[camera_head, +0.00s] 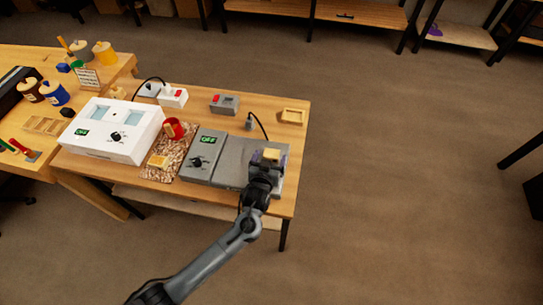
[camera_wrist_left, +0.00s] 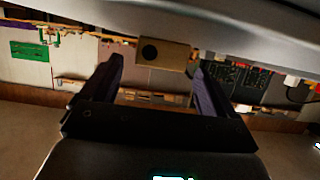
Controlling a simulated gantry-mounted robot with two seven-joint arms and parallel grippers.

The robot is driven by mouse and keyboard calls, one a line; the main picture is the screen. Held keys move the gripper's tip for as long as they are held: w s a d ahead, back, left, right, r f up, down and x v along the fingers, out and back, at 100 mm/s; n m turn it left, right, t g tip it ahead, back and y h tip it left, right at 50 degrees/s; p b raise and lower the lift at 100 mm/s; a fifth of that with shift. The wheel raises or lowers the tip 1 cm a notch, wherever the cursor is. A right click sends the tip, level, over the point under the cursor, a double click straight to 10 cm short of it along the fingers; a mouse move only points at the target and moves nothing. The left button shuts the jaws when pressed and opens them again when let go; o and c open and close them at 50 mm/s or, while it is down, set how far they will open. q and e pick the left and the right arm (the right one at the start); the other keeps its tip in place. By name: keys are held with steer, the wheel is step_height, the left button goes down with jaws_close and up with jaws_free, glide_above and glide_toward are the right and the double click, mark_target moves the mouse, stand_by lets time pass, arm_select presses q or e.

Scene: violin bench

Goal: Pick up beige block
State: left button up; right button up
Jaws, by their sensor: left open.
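A small beige block (camera_head: 271,154) is at the right end of the grey machine (camera_head: 230,173) on the bench, at my left gripper (camera_head: 268,161). In the left wrist view a beige block (camera_wrist_left: 163,53) with a dark round hole in its face lies ahead, between the two fingertips (camera_wrist_left: 158,72). The fingers are spread apart, with a gap showing on the left side of the block. On the right side the finger is close, and I cannot tell if it touches. My right gripper is not in view.
Another beige piece (camera_head: 158,161) and a red mug (camera_head: 174,129) are on the speckled mat (camera_head: 180,155). A white box (camera_head: 112,130) stands left of it. A shallow wooden tray (camera_head: 292,116) sits at the back right corner.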

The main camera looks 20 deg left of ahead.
arm_select(q)
steer(key=shift+w+f, duration=0.25)
steer(key=shift+w, duration=0.3)
steer(key=shift+c, duration=0.3)
steer(key=c, duration=1.1)
steer(key=shift+r, duration=0.1)
